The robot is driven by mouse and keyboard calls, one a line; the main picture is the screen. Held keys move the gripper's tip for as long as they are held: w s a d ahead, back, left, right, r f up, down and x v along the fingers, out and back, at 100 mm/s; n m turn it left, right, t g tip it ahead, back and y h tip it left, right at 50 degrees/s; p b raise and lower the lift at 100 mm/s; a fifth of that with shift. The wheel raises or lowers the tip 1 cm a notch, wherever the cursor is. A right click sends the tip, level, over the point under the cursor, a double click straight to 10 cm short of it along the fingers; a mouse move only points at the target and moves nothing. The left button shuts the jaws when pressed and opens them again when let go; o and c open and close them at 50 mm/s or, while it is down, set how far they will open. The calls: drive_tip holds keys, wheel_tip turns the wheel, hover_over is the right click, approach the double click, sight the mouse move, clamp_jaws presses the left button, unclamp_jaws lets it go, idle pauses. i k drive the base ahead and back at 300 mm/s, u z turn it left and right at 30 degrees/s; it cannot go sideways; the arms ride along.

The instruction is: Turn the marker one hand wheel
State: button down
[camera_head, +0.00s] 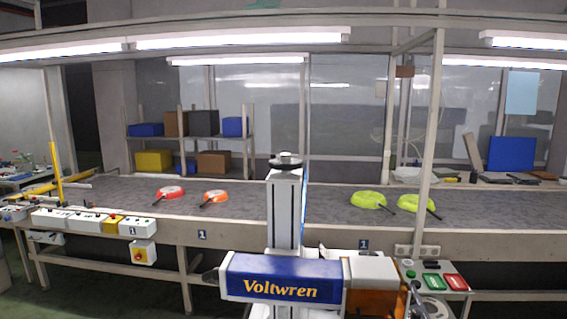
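The marker is a dark blue box lettered "Voltwren" (283,278) mounted on an upright silver column (286,210) in the middle foreground of the head view. A dark round hand wheel (286,159) with a small knob sits flat on top of the column. A blue plate with the number 1 (363,244) is on the conveyor frame just right of the column. My gripper is not in view, so its state and its distance to the wheel do not show.
The grey conveyor belt (120,200) runs behind the marker. A white post (432,140) stands right of the marker. A control panel with green and red buttons (440,281) is at lower right.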

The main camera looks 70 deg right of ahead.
sight(285, 164)
drive_tip(key=z, duration=0.1)
drive_tip(key=k, duration=0.35)
drive_tip(key=u, duration=0.45)
drive_tip(key=i, duration=0.7)
drive_tip(key=u, duration=0.75)
drive_tip(key=k, duration=0.15)
drive_tip(key=z, duration=2.85)
